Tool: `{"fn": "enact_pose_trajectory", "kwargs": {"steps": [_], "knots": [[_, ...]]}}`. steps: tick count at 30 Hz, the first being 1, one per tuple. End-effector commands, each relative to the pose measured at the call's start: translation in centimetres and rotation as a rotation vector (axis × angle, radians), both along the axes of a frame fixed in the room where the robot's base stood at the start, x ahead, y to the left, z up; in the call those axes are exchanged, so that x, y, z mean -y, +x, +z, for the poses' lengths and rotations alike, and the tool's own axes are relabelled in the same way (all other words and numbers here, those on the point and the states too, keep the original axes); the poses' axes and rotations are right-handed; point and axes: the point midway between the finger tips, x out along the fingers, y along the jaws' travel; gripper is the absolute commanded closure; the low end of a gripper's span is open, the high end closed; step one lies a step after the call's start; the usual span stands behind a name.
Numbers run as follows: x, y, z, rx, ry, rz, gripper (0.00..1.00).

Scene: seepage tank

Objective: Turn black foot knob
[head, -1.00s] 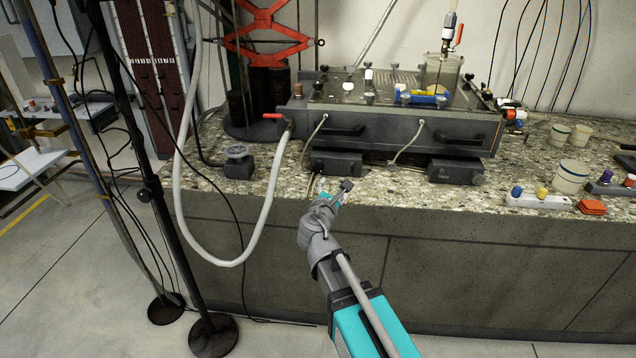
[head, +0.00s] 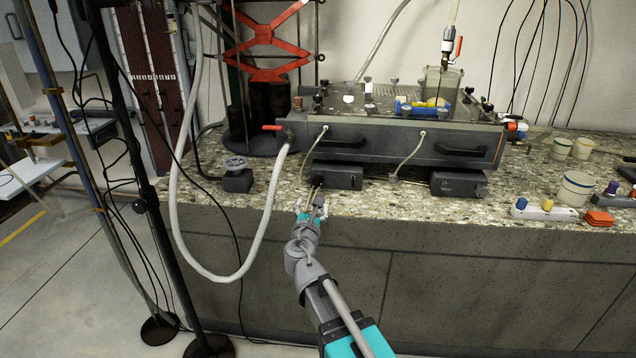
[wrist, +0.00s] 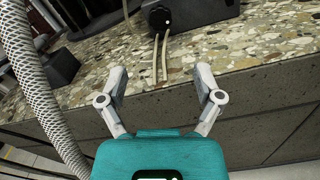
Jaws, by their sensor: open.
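The black foot knob (wrist: 158,17) shows at the top of the wrist view, on the front of a dark foot block (wrist: 205,10). My gripper (head: 312,207) is at the counter's front edge, in front of that block. In the wrist view my gripper (wrist: 160,76) is open and empty, its fingers apart on either side of the line to the knob. It does not touch the knob.
Two thin tubes (wrist: 160,58) lie on the counter between knob and gripper. A valve block (head: 237,178) stands left, near a hanging white hose (head: 177,190). The right foot block (head: 456,183) is farther right. The counter top (head: 400,205) between is mostly clear.

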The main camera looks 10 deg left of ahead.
Motion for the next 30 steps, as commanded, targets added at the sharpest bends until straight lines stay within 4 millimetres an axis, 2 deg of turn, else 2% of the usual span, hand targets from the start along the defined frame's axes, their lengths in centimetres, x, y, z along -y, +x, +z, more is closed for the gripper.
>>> {"fn": "enact_pose_trajectory", "kwargs": {"steps": [17, 30], "knots": [[-0.1, 5.5, 0.0, 0.0, 0.001, -0.001, 0.16], [-0.1, 11.4, 0.0, 0.0, 0.001, -0.001, 0.16]]}}
